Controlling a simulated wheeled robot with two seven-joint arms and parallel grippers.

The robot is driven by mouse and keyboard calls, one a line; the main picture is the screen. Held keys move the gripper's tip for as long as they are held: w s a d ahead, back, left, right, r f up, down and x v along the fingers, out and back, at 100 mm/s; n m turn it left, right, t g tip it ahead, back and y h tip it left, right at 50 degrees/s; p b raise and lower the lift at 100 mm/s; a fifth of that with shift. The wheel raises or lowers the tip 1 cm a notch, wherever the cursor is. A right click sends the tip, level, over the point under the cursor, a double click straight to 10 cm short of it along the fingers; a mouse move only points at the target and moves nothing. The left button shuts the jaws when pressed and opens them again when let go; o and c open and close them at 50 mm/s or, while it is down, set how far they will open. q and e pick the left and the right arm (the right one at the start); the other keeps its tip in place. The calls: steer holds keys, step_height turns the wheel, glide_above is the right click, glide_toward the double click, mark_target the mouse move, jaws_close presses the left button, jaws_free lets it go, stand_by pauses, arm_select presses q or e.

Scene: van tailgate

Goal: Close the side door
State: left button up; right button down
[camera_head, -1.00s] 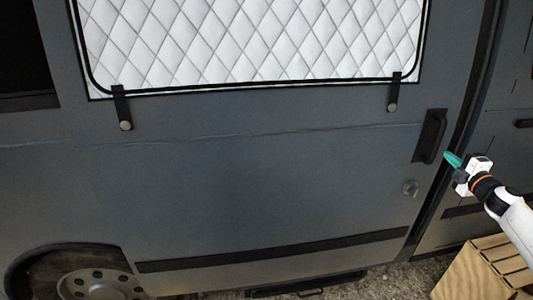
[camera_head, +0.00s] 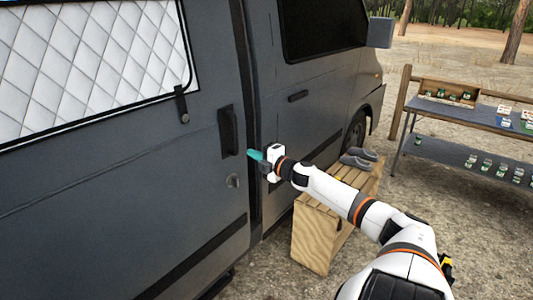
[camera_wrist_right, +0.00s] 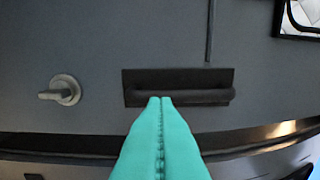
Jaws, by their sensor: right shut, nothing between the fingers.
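The grey side door (camera_head: 110,200) of the van fills the left of the head view, with a quilted white window cover on it. Its black handle (camera_head: 228,131) sits near the door's right edge; in the right wrist view the handle (camera_wrist_right: 180,87) lies just beyond my fingertips. A round lock knob (camera_head: 233,181) is below it. My right gripper (camera_head: 252,154), with teal fingers, is shut and empty, close to the handle's right side. I cannot tell whether it touches. A dark vertical gap (camera_head: 250,110) runs along the door's edge. My left gripper is not in view.
A wooden crate (camera_head: 312,240) with grey shoes (camera_head: 360,157) on top stands below my right arm. The van's front door (camera_head: 290,120) is to the right. A shelf table (camera_head: 470,160) with small goods stands further right. Gravel ground lies between.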

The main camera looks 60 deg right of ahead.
steer(key=shift+s+a+r, duration=0.1)
steer(key=shift+s+a, duration=0.1)
steer(key=shift+s, duration=0.7)
steer(key=shift+s+a+r, duration=0.1)
steer(key=shift+s+a, duration=0.1)
steer(key=shift+s, duration=0.75)
steer(key=shift+s+a+r, duration=0.1)
steer(key=shift+s+a, duration=0.1)
steer(key=shift+s, duration=0.7)
steer(key=shift+f, duration=0.1)
